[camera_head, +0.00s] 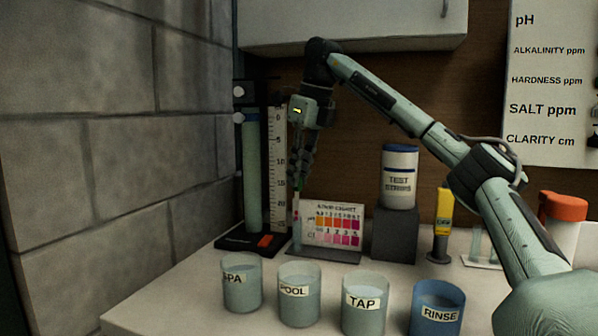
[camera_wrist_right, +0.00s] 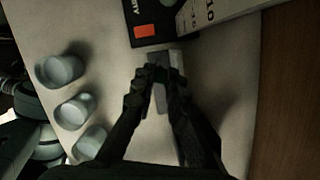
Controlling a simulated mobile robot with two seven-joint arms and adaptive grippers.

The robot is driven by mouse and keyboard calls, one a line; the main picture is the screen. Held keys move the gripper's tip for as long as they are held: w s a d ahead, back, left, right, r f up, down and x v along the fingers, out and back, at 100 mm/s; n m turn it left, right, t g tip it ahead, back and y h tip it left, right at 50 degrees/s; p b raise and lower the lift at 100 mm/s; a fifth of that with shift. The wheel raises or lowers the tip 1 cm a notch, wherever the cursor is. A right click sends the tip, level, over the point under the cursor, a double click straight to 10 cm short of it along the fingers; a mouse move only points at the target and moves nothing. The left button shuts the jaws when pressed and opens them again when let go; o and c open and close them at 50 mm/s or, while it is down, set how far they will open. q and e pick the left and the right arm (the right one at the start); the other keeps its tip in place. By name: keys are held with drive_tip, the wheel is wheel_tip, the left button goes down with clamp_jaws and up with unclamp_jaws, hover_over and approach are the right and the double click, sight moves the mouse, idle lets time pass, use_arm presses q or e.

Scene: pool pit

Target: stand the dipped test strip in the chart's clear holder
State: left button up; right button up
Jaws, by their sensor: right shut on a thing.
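My right gripper (camera_head: 297,182) points down at the left edge of the colour chart (camera_head: 336,226). A pale, narrow upright piece, the clear holder (camera_head: 297,236), stands on the chart's dark base, directly below the fingertips. I cannot tell whether the strip's lower end is inside the holder or just above it. In the right wrist view, the fingertips (camera_wrist_right: 163,76) close together over the base and hide the strip. My left gripper is not in view.
A ruler column (camera_head: 276,165) and a clear tube stand close behind on the left. The test strips jar (camera_head: 399,180) sits on a grey block (camera_head: 395,234) to the right. SPA (camera_head: 241,285), POOL, TAP and RINSE (camera_head: 437,308) cups line the front.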

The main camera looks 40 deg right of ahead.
sight(300, 188)
drive_tip(key=shift+f, duration=0.1)
drive_tip(key=shift+f+b, duration=1.3)
drive_tip(key=shift+f, duration=1)
drive_tip(key=shift+f, duration=0.5)
drive_tip(key=o, duration=0.8)
drive_tip(key=shift+o, duration=0.2)
